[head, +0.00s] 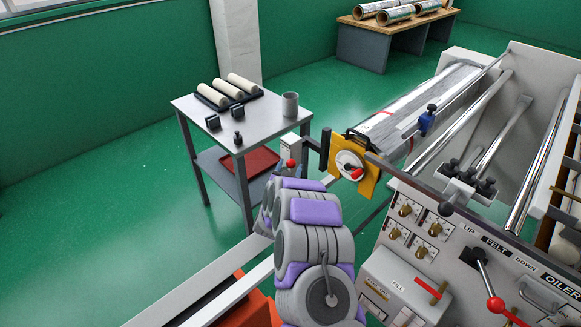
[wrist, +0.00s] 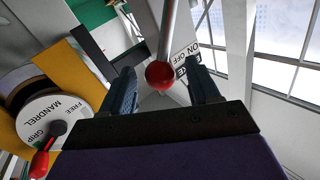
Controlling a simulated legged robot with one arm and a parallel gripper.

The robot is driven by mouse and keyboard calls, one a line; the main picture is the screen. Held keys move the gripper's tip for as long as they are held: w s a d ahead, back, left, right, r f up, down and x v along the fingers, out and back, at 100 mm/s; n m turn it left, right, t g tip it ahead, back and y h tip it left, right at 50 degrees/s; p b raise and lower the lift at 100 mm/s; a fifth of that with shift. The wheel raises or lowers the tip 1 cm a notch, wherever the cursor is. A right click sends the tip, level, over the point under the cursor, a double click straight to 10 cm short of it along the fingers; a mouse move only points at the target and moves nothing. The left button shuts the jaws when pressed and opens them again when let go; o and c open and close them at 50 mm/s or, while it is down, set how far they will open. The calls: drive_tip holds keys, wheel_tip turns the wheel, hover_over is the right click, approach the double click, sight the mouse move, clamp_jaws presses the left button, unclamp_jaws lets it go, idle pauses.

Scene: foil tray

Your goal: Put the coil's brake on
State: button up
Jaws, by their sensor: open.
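A lever with a red ball knob (wrist: 160,75) shows in the wrist view, its metal rod running up from the knob. A label reading ON and OFF (wrist: 184,59) is just behind it. My gripper (wrist: 162,78) is open, with one dark finger on each side of the knob. I see gaps at both sides and cannot tell the depth between knob and fingers. In the head view the red knob (head: 291,163) shows by a pale box (head: 292,149) at the coil's stand; my arm hides the gripper there.
A white dial marked MANDREL GRIP and FREE (wrist: 50,118), with a red-tipped handle, sits on a yellow plate (head: 370,184) beside the lever. The foil coil (head: 425,102) lies behind it. A steel table (head: 262,125) stands left. A control panel (head: 420,235) is at right.

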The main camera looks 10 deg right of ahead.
drive_tip(key=shift+x, duration=1.1)
drive_tip(key=shift+c, duration=0.2)
clamp_jaws()
